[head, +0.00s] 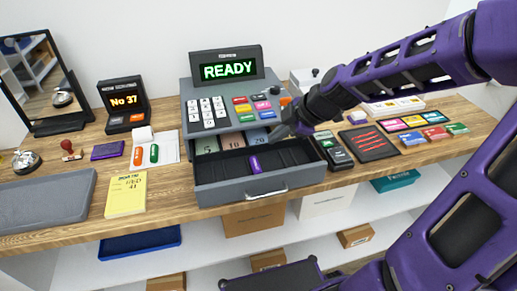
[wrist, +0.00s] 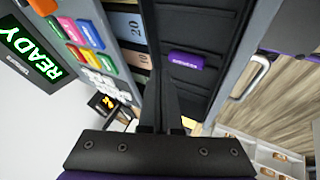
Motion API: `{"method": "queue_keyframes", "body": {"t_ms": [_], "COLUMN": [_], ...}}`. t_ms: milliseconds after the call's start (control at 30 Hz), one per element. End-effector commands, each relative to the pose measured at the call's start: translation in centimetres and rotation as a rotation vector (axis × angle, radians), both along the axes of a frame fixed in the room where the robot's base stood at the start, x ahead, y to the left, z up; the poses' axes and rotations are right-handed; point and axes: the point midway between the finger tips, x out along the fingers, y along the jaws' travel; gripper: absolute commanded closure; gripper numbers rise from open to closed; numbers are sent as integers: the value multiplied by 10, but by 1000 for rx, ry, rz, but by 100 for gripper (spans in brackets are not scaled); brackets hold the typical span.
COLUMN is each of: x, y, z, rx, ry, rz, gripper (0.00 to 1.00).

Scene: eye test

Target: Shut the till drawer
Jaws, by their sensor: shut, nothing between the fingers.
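The till (head: 188,90) stands on the wooden counter, its green screen (head: 229,70) reading READY. Its grey drawer (head: 228,194) is pulled out toward the counter's front edge, with a metal handle (head: 266,193) on its front. The handle also shows in the wrist view (wrist: 262,72). Banknotes lie in the drawer's rear slots, and a purple item (head: 255,164) lies in a dark compartment; it also shows in the wrist view (wrist: 186,60). My gripper (head: 277,133) is shut and empty, above the right rear part of the open drawer, behind its front panel. Any contact is unclear.
A card terminal (head: 334,152) and a dark tray with red strips (head: 368,142) stand right of the drawer. A yellow notepad (head: 126,195) and grey tray (head: 45,203) lie left. Boxes sit on the shelf below. Space before the drawer front looks clear.

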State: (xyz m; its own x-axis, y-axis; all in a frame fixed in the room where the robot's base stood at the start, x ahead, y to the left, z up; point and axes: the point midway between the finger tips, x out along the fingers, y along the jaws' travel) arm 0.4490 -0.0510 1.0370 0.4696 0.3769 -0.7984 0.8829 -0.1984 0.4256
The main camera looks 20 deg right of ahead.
Motion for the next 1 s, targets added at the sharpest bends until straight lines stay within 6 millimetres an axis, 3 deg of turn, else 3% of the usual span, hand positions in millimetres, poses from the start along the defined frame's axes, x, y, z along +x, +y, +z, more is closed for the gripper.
{"method": "queue_keyframes", "body": {"t_ms": [500, 1000], "x": [33, 43], "y": [28, 34], "z": [-58, -72], "rx": [0, 0], "ry": [0, 0], "rz": [2, -2], "gripper": [100, 100]}}
